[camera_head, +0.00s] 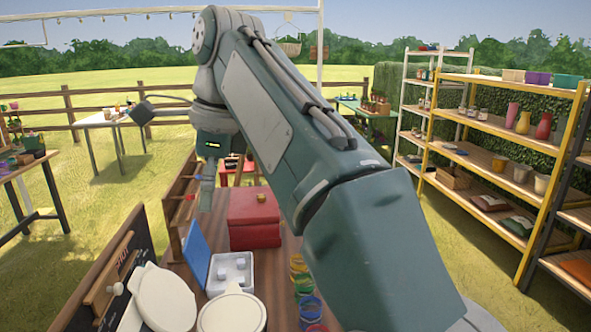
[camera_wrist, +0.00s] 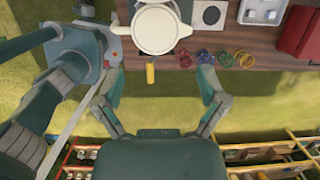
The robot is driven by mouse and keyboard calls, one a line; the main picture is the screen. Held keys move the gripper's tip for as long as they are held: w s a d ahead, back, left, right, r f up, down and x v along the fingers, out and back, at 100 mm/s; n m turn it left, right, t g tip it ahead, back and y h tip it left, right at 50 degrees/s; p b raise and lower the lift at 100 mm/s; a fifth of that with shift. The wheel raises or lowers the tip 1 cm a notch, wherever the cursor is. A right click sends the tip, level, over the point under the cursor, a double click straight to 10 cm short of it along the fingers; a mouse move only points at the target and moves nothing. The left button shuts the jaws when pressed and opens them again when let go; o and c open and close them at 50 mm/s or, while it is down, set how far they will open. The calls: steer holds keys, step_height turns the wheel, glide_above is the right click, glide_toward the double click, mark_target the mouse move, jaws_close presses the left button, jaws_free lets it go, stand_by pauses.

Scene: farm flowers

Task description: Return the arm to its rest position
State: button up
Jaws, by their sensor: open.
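My arm crosses the head view from the lower right to the upper left, raised and bent over the wooden table. My gripper (camera_head: 207,180) hangs at its far end, pointing down, partly hidden in that view. In the wrist view my gripper (camera_wrist: 160,75) has its two fingers spread wide apart, with nothing held between them. A small yellow cylinder-like piece (camera_wrist: 150,73) shows between the fingertips at the table edge; I cannot tell how far below them it is.
The table holds a white pot (camera_wrist: 160,30), several coloured rings (camera_head: 303,286), a white tray (camera_head: 231,272) and a red box (camera_head: 254,218). A blue panel (camera_head: 196,252) stands beside the tray. Yellow shelving (camera_head: 515,90) stands right. Open grass (camera_head: 80,215) lies left.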

steer(key=s+d+f+n+t, duration=0.1)
steer(key=d+f+n+t, duration=0.35)
steer(key=d, duration=1.35)
steer(key=s+d+f+n+h, duration=0.1)
steer(key=s+d+f+n, duration=0.4)
steer(key=f, duration=0.5)
steer(key=s+d+f+n+t+h, duration=0.1)
steer(key=s+d+f+n, duration=0.4)
steer(key=d+f, duration=0.3)
step_height(320, 180, down, 2)
steer(key=shift+s+d+f, duration=0.2)
steer(key=shift+s+d, duration=0.1)
steer(key=shift+s, duration=0.6)
